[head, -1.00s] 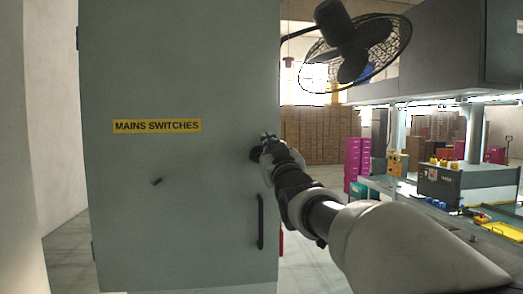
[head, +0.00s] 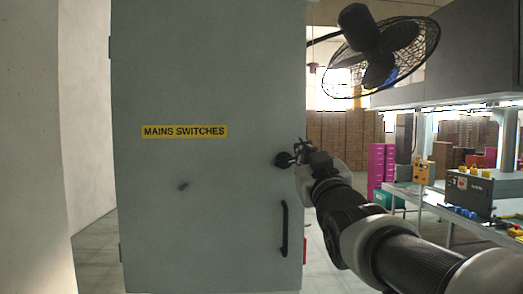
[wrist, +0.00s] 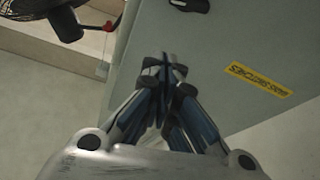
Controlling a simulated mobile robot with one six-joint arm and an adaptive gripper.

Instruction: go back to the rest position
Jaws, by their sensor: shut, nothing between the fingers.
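My arm reaches out from the lower right of the head view.
The cabinet has a yellow "MAINS SWITCHES" label (head: 184,132) and a black handle (head: 284,229). A caged fan (head: 385,55) hangs above my arm. A workbench (head: 430,197) with a control box (head: 482,190) stands at right.

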